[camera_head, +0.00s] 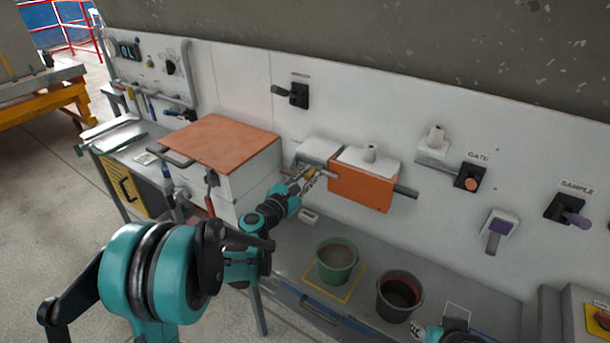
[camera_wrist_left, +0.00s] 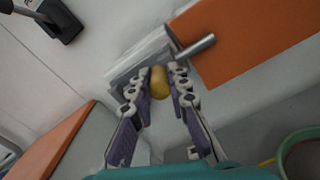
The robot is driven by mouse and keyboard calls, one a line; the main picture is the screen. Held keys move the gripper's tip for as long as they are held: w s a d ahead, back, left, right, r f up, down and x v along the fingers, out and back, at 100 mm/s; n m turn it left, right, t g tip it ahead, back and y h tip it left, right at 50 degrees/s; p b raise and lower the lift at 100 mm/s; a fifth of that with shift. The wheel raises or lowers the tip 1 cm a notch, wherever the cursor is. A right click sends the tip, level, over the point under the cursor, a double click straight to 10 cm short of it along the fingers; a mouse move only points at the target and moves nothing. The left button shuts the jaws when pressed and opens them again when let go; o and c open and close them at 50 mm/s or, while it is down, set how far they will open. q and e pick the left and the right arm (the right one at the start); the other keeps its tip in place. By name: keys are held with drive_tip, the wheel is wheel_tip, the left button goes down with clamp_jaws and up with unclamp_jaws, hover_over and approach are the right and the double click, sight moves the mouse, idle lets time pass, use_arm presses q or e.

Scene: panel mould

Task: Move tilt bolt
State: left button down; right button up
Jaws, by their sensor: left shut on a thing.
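An orange box (camera_head: 362,188) hangs on the white wall panel, with a grey metal rod (camera_head: 405,191) sticking out at its right. At its left is a pale grey block (camera_head: 318,150) with a small yellow knob (camera_head: 310,173), likely the tilt bolt's handle. My left gripper (camera_head: 306,180) is shut on this knob. In the left wrist view, the yellow knob (camera_wrist_left: 160,82) sits between the fingertips, in front of the grey block (camera_wrist_left: 145,58). A metal pin (camera_wrist_left: 203,46) sticks out beside the orange box (camera_wrist_left: 250,40). My right gripper (camera_head: 418,330) shows only partly at the bottom edge.
An orange-topped white box (camera_head: 222,142) stands left of my left forearm. A green bucket (camera_head: 336,262) and a dark bucket (camera_head: 398,297) stand on the grey ledge below. Levers marked GATE (camera_head: 470,178) and SAMPLE (camera_head: 568,212) are on the wall at right.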

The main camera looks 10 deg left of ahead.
use_arm(q)
drive_tip(key=c, duration=1.4)
unclamp_jaws()
drive_tip(key=shift+d, duration=0.3)
drive_tip(key=shift+c, duration=0.2)
drive_tip(key=shift+s+a, duration=0.1)
drive_tip(key=shift+s+a, duration=0.1)
drive_tip(key=shift+s, duration=0.1)
drive_tip(key=v, duration=1.1)
drive_tip(key=shift+s, duration=0.25)
